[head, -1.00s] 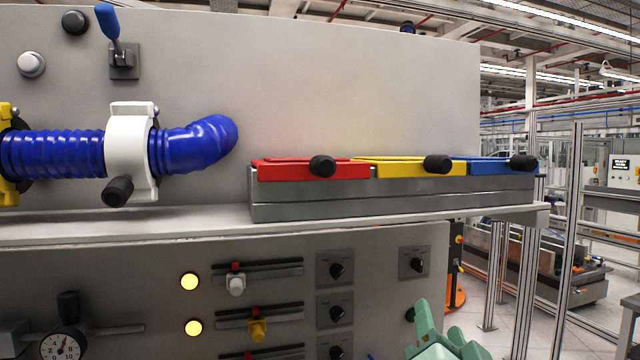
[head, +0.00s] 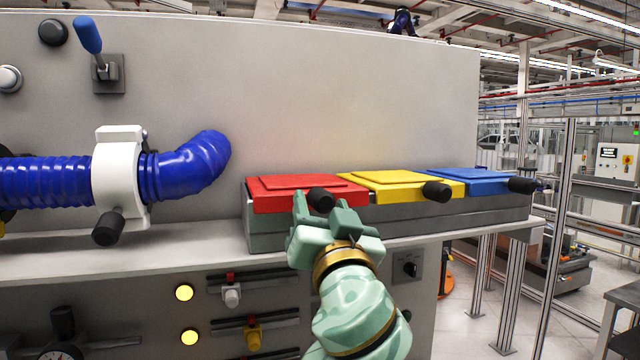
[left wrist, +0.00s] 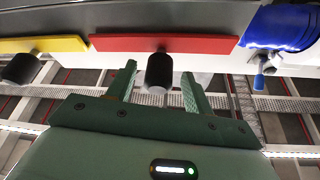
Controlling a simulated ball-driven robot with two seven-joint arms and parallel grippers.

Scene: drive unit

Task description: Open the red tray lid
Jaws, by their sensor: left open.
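The red tray lid (head: 300,188) lies closed on the left end of the grey metal tray box (head: 268,235) on the shelf. Its black knob (head: 321,200) sticks out from the front edge. My left gripper (head: 325,208) is open at the knob, with a finger on either side of it in the head view. In the left wrist view, the knob (left wrist: 159,73) stands between the two open fingers (left wrist: 158,85), with gaps on both sides, below the red lid's edge (left wrist: 165,43). My right gripper is in neither view.
A yellow lid (head: 400,184) and a blue lid (head: 480,181), each with a black knob, lie closed to the right. A blue corrugated hose (head: 185,172) with a white clamp (head: 118,178) is at the left. The shelf (head: 150,252) between is clear.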

